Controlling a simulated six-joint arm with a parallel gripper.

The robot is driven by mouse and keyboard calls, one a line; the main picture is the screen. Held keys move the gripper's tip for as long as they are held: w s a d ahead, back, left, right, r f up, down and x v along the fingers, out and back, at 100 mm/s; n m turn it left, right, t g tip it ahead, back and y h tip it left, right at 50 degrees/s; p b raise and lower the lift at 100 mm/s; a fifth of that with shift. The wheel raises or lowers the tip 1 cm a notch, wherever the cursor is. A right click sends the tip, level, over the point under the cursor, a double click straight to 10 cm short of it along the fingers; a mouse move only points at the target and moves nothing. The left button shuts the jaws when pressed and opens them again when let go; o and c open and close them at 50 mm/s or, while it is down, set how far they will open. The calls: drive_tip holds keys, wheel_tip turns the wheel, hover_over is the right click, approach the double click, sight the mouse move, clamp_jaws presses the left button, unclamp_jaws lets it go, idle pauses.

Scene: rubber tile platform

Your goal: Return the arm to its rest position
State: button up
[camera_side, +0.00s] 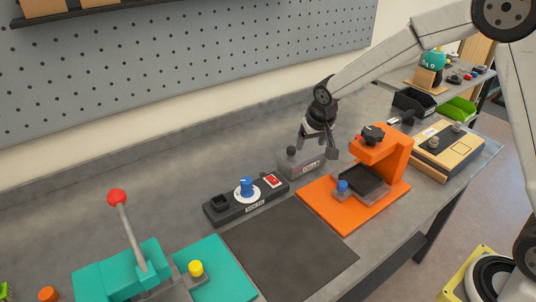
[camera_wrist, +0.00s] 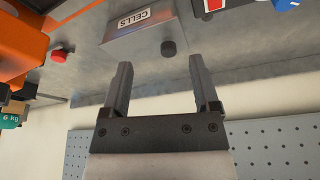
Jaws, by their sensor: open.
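My gripper (camera_side: 318,150) is open, with nothing between its fingers. In the side view it hangs above the bench, beside the grey box labelled CELLS (camera_side: 301,163) and left of the orange press (camera_side: 380,165). In the wrist view my gripper's two fingers (camera_wrist: 160,88) are spread apart and the CELLS box (camera_wrist: 145,33) with its dark knob lies beyond them. I cannot tell the exact gap between the fingers and the box.
A black control box (camera_side: 246,198) with a blue knob and red switch sits left of the CELLS box. A teal lever device (camera_side: 130,268), a dark mat (camera_side: 290,250) and a tan box (camera_side: 447,150) share the bench. A pegboard (camera_side: 190,70) stands behind.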

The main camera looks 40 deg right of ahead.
drive_tip(key=s+n+g+y, duration=0.1)
drive_tip(key=s+n, duration=0.2)
drive_tip(key=s, duration=1.9)
drive_tip(key=shift+a+f, duration=0.35)
drive_tip(key=shift+a, duration=0.05)
